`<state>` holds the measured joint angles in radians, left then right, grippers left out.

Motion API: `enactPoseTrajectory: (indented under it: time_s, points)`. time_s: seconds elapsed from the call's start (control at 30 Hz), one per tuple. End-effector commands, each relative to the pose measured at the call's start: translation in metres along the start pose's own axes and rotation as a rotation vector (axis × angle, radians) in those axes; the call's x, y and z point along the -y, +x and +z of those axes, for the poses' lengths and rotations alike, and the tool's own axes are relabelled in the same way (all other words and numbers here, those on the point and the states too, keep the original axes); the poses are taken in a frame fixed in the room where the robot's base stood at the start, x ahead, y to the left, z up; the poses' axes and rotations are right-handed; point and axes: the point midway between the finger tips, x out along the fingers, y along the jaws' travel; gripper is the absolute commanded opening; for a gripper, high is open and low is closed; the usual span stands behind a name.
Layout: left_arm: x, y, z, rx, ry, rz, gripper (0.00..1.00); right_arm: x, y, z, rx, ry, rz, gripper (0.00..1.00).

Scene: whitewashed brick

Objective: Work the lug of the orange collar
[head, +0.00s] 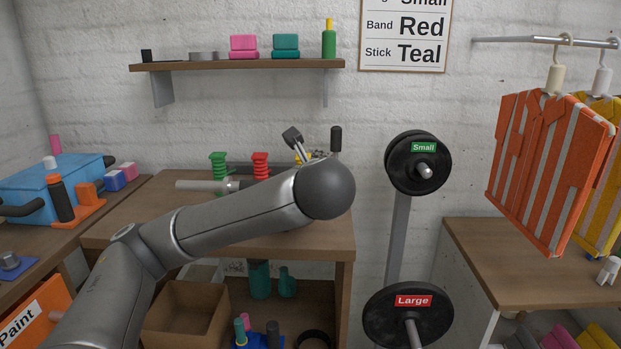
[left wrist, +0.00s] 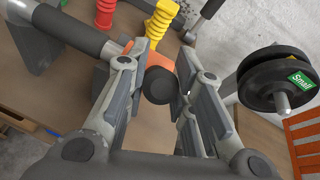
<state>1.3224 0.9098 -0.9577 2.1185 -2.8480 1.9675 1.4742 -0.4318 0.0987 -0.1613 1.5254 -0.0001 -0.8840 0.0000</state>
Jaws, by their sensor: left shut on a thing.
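In the left wrist view the orange collar (left wrist: 182,52) shows beyond my fingers, partly covered by them. Its dark, round-ended lug (left wrist: 160,86) points toward the camera between the fingers. My left gripper (left wrist: 163,57) is shut on this lug, one finger on each side. In the head view my left wrist and forearm cover the collar and the lug, and most of the gripper. My right gripper is in neither view.
Green (head: 218,166), red (head: 260,165) and yellow (left wrist: 161,18) ribbed pieces stand behind a pale pipe (head: 203,185) on the bench. A black-gripped lever (head: 336,138) rises beside them. Weight plates (head: 408,160) stand to the right.

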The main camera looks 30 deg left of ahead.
Motion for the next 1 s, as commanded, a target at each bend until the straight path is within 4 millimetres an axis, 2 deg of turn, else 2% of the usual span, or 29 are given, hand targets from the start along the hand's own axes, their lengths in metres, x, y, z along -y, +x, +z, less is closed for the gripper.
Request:
enactPoseTrajectory:
  time_s: [0.2,0.23,0.4,0.77,1.0]
  points:
    - [-0.001,0.0,0.0,0.001,-0.001,0.003,0.0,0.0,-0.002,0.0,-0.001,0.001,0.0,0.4]
    - [-0.001,0.0,0.0,0.001,-0.001,0.003,0.26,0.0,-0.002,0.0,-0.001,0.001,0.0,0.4]
    - [-0.001,0.0,0.0,0.001,-0.001,0.002,0.48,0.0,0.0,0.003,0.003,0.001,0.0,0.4]
    - [0.0,-0.001,0.0,0.001,0.0,0.0,0.48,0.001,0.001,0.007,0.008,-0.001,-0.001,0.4]
    - [0.004,-0.011,0.002,0.004,0.0,-0.01,0.48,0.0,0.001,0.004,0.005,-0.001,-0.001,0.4]
